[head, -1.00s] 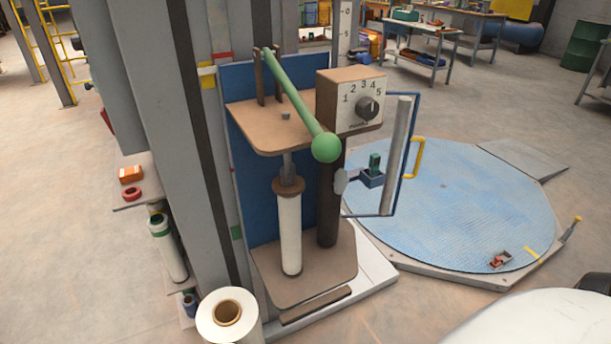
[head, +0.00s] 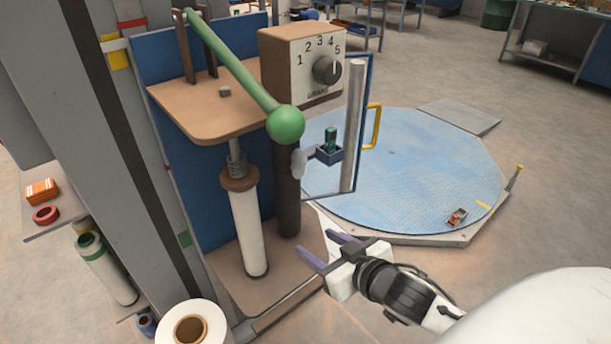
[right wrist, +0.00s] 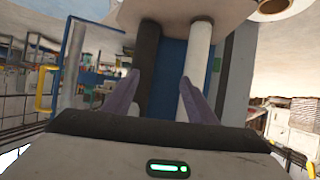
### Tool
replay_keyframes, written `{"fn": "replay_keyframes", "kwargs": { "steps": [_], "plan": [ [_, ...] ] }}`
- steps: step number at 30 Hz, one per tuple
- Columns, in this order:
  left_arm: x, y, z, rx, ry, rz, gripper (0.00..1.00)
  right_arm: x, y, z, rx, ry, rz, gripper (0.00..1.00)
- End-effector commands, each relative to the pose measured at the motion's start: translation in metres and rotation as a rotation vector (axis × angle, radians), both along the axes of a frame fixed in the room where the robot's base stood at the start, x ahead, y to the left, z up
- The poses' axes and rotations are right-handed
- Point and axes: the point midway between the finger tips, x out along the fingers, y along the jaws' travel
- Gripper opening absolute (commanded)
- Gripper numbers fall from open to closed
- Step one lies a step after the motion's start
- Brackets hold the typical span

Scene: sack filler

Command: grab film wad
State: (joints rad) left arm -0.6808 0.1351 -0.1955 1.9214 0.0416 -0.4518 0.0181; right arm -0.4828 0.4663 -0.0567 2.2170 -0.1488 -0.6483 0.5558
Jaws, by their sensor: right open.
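A pale rounded lump (head: 299,163), which may be the film wad, sits beside the dark post (head: 287,190), by the blue frame. I cannot tell how it is held. My right gripper (head: 318,246) is open and empty, with two purple fingers pointing up and left. In the head view it appears below the lump, in front of the stand's base, apart from it. In the right wrist view the open fingers (right wrist: 160,80) frame the dark post and the white roll (right wrist: 197,62); I cannot make out the lump there. My left gripper is not in view.
A green-knobbed lever (head: 285,125) and a dial box (head: 302,65) stand above. A white film roll (head: 244,225) is upright on the stand's base. The blue frame (head: 362,120) with a yellow handle (head: 373,127) stands beside the round blue turntable (head: 420,175). Open floor lies right.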

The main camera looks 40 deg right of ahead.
Motion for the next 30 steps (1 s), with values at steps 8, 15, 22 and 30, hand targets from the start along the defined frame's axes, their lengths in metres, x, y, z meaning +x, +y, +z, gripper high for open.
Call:
{"fn": "replay_keyframes", "kwargs": {
  "steps": [8,15,22,30],
  "plan": [
    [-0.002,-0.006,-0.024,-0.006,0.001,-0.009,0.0,0.042,-0.037,0.111,0.016,-0.268,-0.098,0.52],
    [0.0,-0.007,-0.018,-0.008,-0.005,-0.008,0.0,0.075,-0.042,0.108,0.02,-0.27,-0.102,0.52],
    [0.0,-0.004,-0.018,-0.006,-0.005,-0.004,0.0,0.091,-0.045,0.106,0.019,-0.269,-0.101,0.52],
    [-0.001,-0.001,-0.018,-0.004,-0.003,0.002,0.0,0.127,-0.053,0.102,0.022,-0.268,-0.101,0.52]
  ]
}}
